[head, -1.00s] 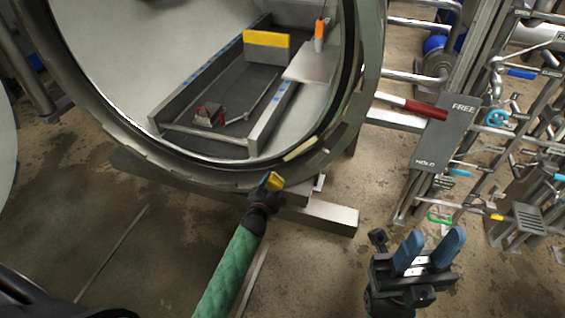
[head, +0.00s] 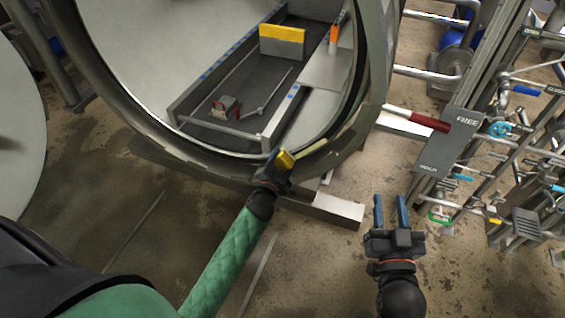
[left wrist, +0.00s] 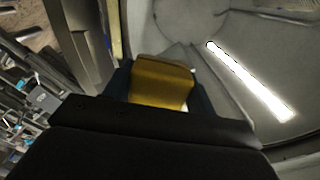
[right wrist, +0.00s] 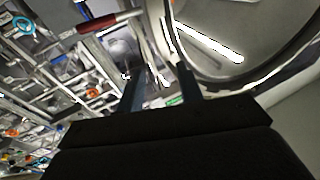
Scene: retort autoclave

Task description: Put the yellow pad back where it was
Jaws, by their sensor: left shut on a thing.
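The yellow pad (head: 286,158) is held between the fingers of my left gripper (head: 277,162), which is shut on it. In the head view it is at the lower rim of the round vessel opening, in front of the rim; whether it touches the rim I cannot tell. The yellow pad fills the middle of the left wrist view (left wrist: 161,82) between the dark fingers. My right gripper (head: 391,212) is open and empty over the floor at the lower right; its two blue fingers stand apart in the right wrist view (right wrist: 160,88).
The vessel's round rim (head: 228,176) surrounds a grey tray channel (head: 190,112) with a yellow-topped block (head: 282,42) and a small red-and-grey device (head: 226,107). A red-handled lever (head: 428,122) and a FREE/HOLD plate (head: 450,142) stand right. Pipes and valves crowd the far right.

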